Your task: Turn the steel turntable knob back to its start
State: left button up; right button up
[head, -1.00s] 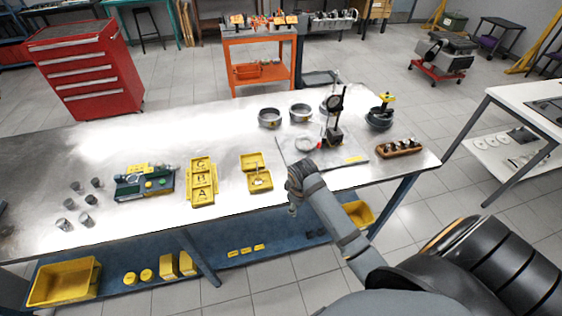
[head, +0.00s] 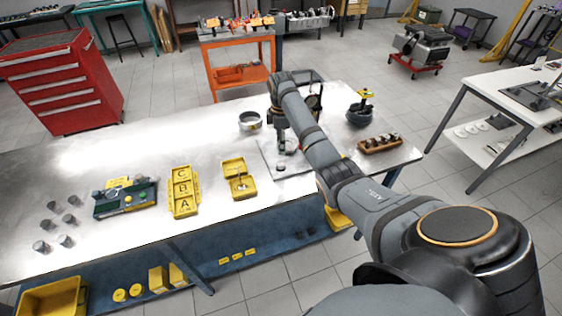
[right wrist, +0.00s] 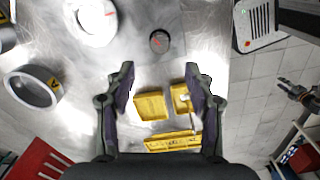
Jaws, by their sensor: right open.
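The knob (right wrist: 159,41) is a small dark cylinder with a red mark on its top, in the upper middle of the right wrist view. It shows as a small grey stub (head: 281,168) in the head view. A pale disc with a red mark (right wrist: 92,18), seemingly the turntable, lies beside it. My right gripper (right wrist: 160,78) is open and empty, pointing down over the bench. The knob appears ahead of its fingers, apart from them. In the head view my right gripper (head: 283,142) partly hides the disc. My left gripper (right wrist: 298,91) shows small at the right wrist view's edge.
A grey ring (head: 250,121) stands left of the gripper. A dark dial gauge stand (head: 315,97) is behind my right arm. Yellow trays (head: 184,205) and a wooden block with several pegs (head: 380,145) flank the area.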

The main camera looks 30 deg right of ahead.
aim_at(281, 163)
notch_tip(281, 163, down, 9)
jog(key=shift+f+p, duration=0.15)
jog(key=shift+p, duration=0.6)
jog(key=shift+f, duration=0.35)
grip_shut()
